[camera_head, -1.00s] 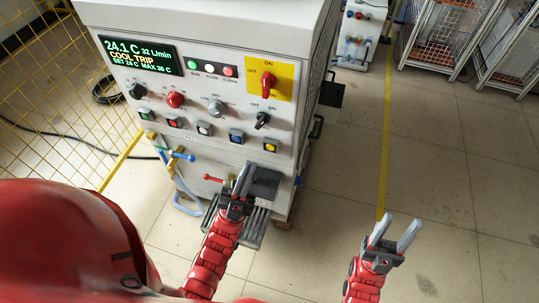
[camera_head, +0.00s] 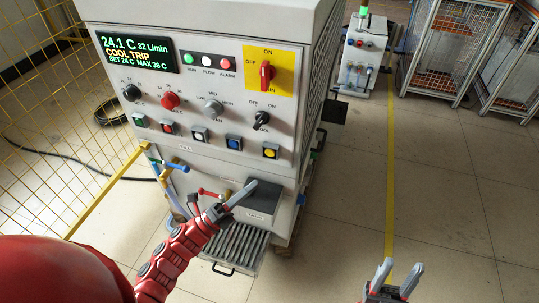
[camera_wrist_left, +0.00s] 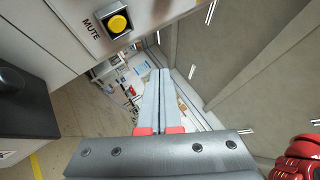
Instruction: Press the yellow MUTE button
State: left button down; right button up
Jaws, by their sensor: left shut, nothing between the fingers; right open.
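The yellow MUTE button (camera_head: 270,151) is the rightmost of the row of square buttons on the front of the white cabinet. In the left wrist view it shows at the top (camera_wrist_left: 118,24), with "MUTE" printed beside it. My left gripper (camera_head: 237,193) is shut and empty, below and a little left of the button, in front of the dark box on the lower panel. In the left wrist view its fingers (camera_wrist_left: 158,85) lie together, apart from the button. My right gripper (camera_head: 397,276) is open and empty over the floor at the lower right.
Other buttons, such as the blue one (camera_head: 233,143), sit left in the same row. Above are knobs, a red rotary switch (camera_head: 266,75) and a display (camera_head: 138,52). A dark box (camera_head: 262,197) and a grille (camera_head: 236,246) are below.

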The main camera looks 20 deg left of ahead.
pick_arm(q)
jog(key=shift+w, duration=0.1)
jog(key=b, duration=0.3)
send_near(270, 152)
jog(key=shift+w+d+r, duration=0.45)
jog(key=shift+d+r, duration=0.05)
jog(key=shift+d, duration=0.3)
jog(key=shift+w+d+r, duration=0.45)
jog(key=shift+d+r, duration=0.05)
jog(key=shift+d, duration=0.25)
jog(key=shift+w+d+r, duration=0.4)
jog(key=shift+d+r, duration=0.1)
jog(key=shift+d, duration=0.3)
jog(key=shift+w+f+b, duration=0.1)
jog(key=shift+w+b, duration=0.2)
jog(key=shift+b, duration=0.3)
jog(key=shift+w, duration=0.1)
